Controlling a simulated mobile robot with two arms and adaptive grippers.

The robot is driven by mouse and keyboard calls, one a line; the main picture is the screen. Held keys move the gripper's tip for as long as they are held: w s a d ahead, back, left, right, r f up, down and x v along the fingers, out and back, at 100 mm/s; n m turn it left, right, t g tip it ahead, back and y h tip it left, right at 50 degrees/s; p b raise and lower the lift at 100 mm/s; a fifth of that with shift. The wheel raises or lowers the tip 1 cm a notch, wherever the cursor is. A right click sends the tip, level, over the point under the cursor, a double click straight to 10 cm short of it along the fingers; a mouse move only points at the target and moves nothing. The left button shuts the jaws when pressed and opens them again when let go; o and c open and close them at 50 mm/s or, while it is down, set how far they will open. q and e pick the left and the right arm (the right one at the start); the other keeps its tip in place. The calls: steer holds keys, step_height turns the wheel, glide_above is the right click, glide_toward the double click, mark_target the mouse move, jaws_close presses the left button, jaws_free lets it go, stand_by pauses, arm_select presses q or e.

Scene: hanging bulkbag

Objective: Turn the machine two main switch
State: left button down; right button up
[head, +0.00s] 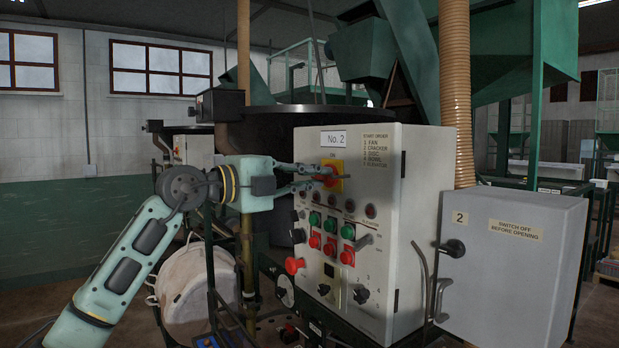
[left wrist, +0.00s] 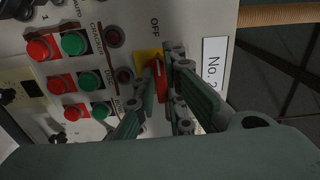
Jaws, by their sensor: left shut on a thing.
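The machine two control box (head: 350,150) is a pale grey cabinet with a "No. 2" label. Its main switch (head: 329,175) is a red rotary handle on a yellow plate near the top of the front. My left gripper (head: 318,178) reaches in from the left and is shut on the red handle. In the left wrist view, the gripper (left wrist: 156,100) has a finger on each side of the red main switch (left wrist: 158,78). The word "OFF" shows beside the yellow plate there. The fingers hide part of the handle. My right gripper is not in view.
Green and red push buttons (head: 331,223), lamps and black knobs fill the panel below the switch. A red mushroom button (head: 294,265) sticks out at its lower left. A second grey box (head: 515,265) marked 2 stands at right.

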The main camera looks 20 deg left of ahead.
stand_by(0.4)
arm_select(q)
steer(key=c, duration=1.8)
jaws_free()
steer(key=v, duration=1.2)
